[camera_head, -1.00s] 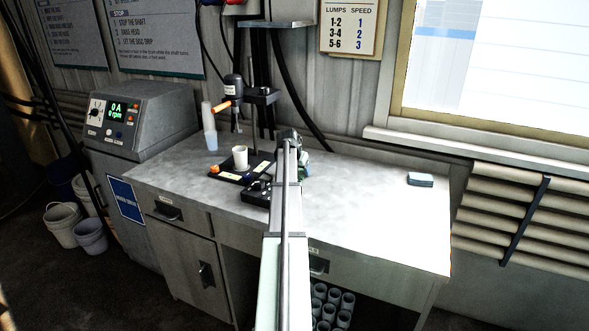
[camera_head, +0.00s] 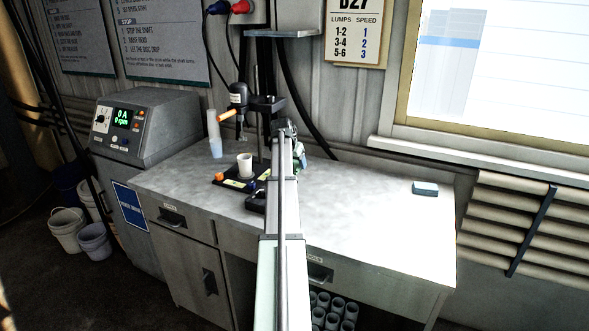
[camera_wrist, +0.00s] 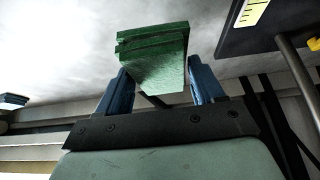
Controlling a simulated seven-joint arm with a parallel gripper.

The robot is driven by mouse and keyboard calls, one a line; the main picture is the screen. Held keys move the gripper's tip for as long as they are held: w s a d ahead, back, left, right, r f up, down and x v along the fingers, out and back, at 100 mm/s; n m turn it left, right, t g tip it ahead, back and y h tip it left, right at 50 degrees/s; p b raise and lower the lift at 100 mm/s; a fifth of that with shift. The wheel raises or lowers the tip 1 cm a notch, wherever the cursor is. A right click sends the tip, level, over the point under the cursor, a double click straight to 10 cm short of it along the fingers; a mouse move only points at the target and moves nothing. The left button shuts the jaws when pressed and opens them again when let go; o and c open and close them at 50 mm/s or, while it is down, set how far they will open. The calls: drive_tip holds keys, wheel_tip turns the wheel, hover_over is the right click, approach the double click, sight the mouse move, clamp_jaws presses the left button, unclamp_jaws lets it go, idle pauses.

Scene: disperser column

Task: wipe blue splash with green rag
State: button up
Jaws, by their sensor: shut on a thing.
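The green rag (camera_wrist: 155,62) is a folded, layered block between the blue fingers of my gripper (camera_wrist: 157,78) in the wrist view. My gripper is shut on it. In the head view my gripper (camera_head: 301,157) is over the back of the grey worktop (camera_head: 370,205), right of the disperser stand, and my own arm hides much of it. Only a bit of green shows there. I cannot tell whether the rag touches the worktop. I see no blue splash in either view; the rag or my arm may be hiding it.
The disperser (camera_head: 238,97) stands back left, with a white cup (camera_head: 245,165) on its dark base and stacked clear cups (camera_head: 214,135) beside it. A blue-grey block (camera_head: 425,188) lies on the right of the worktop. The worktop's right part is otherwise clear.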

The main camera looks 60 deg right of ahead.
drive_tip(key=shift+r, duration=1)
